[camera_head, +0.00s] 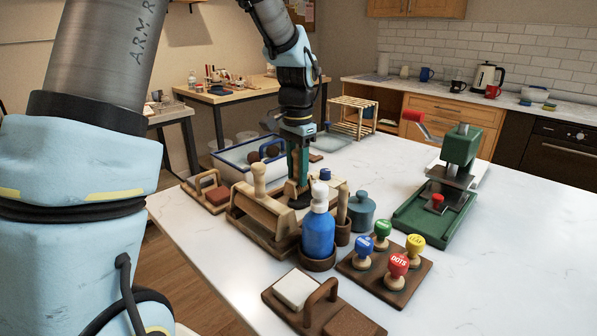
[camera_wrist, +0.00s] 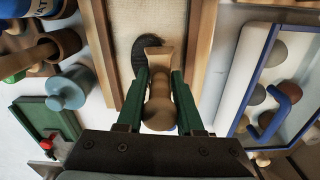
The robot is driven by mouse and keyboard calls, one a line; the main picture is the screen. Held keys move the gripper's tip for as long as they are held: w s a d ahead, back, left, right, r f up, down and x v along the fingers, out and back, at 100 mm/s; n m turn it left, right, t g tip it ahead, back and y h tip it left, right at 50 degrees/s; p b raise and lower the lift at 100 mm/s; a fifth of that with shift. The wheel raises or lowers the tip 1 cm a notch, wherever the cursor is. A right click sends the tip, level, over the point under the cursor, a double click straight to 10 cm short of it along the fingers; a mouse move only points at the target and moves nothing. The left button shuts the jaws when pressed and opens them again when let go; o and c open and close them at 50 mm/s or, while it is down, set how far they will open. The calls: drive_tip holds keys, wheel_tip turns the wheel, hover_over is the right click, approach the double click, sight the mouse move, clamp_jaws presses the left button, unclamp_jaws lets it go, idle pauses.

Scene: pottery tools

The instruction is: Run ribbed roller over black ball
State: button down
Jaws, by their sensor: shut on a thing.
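My gripper (camera_head: 298,172) is shut on the wooden handle (camera_wrist: 158,108) of a tool that I take for the ribbed roller. In the wrist view the green fingers of my gripper (camera_wrist: 160,88) flank this handle, which flares towards its far end. A dark, flat-looking rounded patch (camera_wrist: 146,50) lies at the tool's far end, over a pale board (camera_wrist: 185,25) between wooden rails. I take it for the black ball, but cannot tell for certain. In the head view a dark shape (camera_head: 299,202) shows below my fingers. The tool's ribs and any contact are hidden.
A wooden stand with a knob handle (camera_head: 258,180) and a blue bottle (camera_head: 318,232) stand close in front. A blue-rimmed tray (camera_head: 225,158) with several balls lies behind left. Stamps (camera_head: 397,265), a teal jar (camera_head: 361,212) and a green press (camera_head: 458,150) stand right.

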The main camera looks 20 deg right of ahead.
sight(305, 198)
drive_tip(key=shift+s, duration=0.1)
drive_tip(key=shift+s+d, duration=0.25)
drive_tip(key=shift+s, duration=0.2)
idle(0.4)
drive_tip(key=shift+s+d, duration=0.3)
drive_tip(key=shift+s, duration=0.2)
drive_tip(key=shift+p, duration=0.3)
wheel_tip(305, 198, up, 6)
drive_tip(key=p, duration=0.5)
idle(0.4)
